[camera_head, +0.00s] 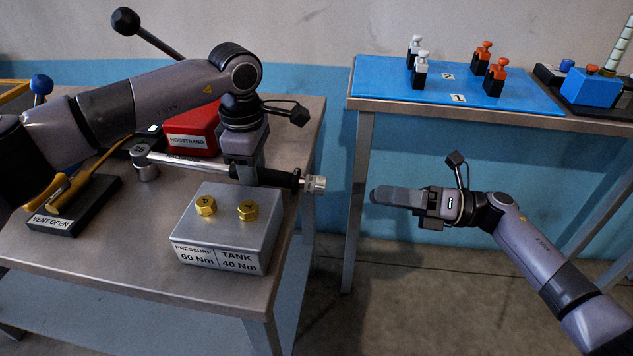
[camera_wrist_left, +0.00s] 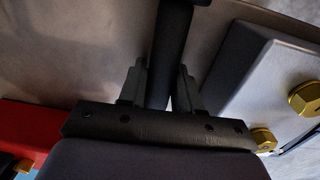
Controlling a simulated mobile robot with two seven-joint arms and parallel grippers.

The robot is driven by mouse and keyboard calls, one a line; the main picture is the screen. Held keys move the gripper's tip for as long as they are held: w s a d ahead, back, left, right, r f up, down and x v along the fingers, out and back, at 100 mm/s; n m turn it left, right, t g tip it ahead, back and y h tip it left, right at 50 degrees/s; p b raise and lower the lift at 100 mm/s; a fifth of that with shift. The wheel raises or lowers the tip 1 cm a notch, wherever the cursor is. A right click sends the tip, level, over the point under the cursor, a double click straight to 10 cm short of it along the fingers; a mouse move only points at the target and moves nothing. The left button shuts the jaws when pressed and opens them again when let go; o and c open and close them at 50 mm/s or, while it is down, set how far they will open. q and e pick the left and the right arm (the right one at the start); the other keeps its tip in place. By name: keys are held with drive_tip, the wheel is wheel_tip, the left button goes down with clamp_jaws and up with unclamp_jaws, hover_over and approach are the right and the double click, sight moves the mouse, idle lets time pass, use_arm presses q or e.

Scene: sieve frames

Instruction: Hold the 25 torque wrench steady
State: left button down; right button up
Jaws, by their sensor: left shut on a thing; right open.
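The torque wrench (camera_head: 195,163) has a silver shaft, a head marked 25 at its left end, a black grip and a silver knob at its right end. It lies roughly level across the picture, behind the grey block. My left gripper (camera_head: 247,174) points down and is shut on its black grip, partly hiding it. In the left wrist view the dark grip (camera_wrist_left: 172,50) runs between the fingers of my left gripper (camera_wrist_left: 160,88). I cannot tell whether the wrench touches the table. My right gripper (camera_head: 390,197) is open and empty, right of the table, away from the wrench.
The grey block (camera_head: 222,255) carries two gold nuts and labels PRESSURE 60 Nm and TANK 40 Nm. A red box (camera_head: 195,128) stands behind the wrench. A VENT OPEN stand (camera_head: 75,222) is at left. A blue mat (camera_head: 385,75) with several small plungers lies on the far table.

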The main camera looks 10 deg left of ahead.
sight(320, 185)
drive_tip(key=a+m, duration=0.4)
drive_tip(key=m, duration=0.3)
drive_tip(key=a+m, duration=0.4)
drive_tip(key=m, duration=0.4)
drive_tip(key=a+r+m, duration=0.1)
drive_tip(key=a+m, duration=0.3)
drive_tip(key=m, duration=0.4)
drive_tip(key=shift+r+t+h, duration=0.1)
drive_tip(key=shift+t+h, duration=0.2)
drive_tip(key=shift+h, duration=0.1)
drive_tip(key=c, duration=1)
